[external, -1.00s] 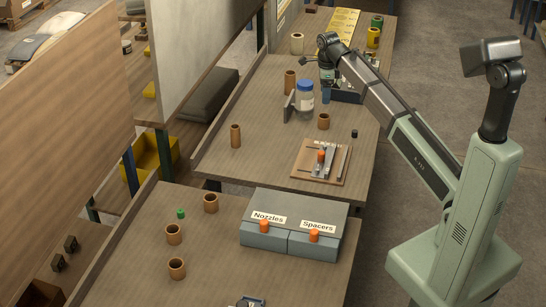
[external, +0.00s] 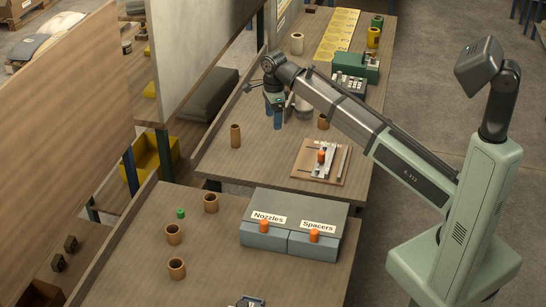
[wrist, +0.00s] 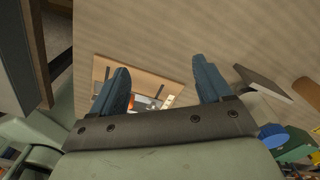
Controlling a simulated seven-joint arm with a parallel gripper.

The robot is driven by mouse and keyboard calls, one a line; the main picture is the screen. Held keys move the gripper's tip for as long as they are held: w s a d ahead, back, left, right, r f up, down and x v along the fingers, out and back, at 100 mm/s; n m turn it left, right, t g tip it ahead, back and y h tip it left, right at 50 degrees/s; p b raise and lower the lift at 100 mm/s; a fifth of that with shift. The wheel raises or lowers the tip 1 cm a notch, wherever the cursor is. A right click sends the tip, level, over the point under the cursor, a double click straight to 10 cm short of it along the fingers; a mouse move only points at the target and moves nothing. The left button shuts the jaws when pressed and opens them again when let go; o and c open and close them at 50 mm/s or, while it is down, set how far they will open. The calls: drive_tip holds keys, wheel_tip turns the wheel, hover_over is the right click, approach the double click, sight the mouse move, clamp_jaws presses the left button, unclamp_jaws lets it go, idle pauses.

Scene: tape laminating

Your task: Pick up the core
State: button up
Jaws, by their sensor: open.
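Several brown tube-like cores stand upright, and I cannot tell which one is meant. A tall one (external: 235,136) stands left of my gripper on the far bench. A shorter one (external: 323,121) stands to its right, partly behind my arm. Three more (external: 211,203) (external: 174,234) (external: 177,268) stand on the near bench. My gripper (external: 273,112) is open and empty above the far bench, touching no core. In the wrist view its two blue fingers (wrist: 160,66) are spread apart. A brown cylinder (wrist: 309,92) shows at that view's right edge.
A board with an orange-knobbed fixture (external: 335,172) lies near the far bench's front edge; it also shows between my fingers (wrist: 177,77). A grey plate (wrist: 262,82) and blue-lidded jar (wrist: 272,136) are close by. Grey drawers (external: 265,238) labelled Nozzles and Spacers stand on the near bench.

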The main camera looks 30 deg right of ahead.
drive_tip(key=s+a+n, duration=0.2)
drive_tip(key=s+a, duration=0.3)
drive_tip(key=a, duration=0.6)
drive_tip(key=s+a+n, duration=0.2)
drive_tip(key=s+a, duration=0.3)
drive_tip(key=a, duration=0.5)
drive_tip(key=r+n, duration=0.2)
drive_tip(key=n, duration=1.7)
hover_over(211, 197)
drive_tip(key=f+n, duration=0.3)
drive_tip(key=n, duration=0.2)
drive_tip(key=f+n, duration=0.3)
drive_tip(key=n, duration=0.1)
drive_tip(key=f+n, duration=0.3)
drive_tip(key=n, duration=0.2)
drive_tip(key=shift+w+n, duration=0.3)
drive_tip(key=shift+s+f, duration=0.15)
drive_tip(key=shift+f, duration=1.2)
drive_tip(key=shift+s+f, duration=0.15)
drive_tip(key=shift+f, duration=1.2)
drive_tip(key=shift+c, duration=0.2)
drive_tip(key=c, duration=1.1)
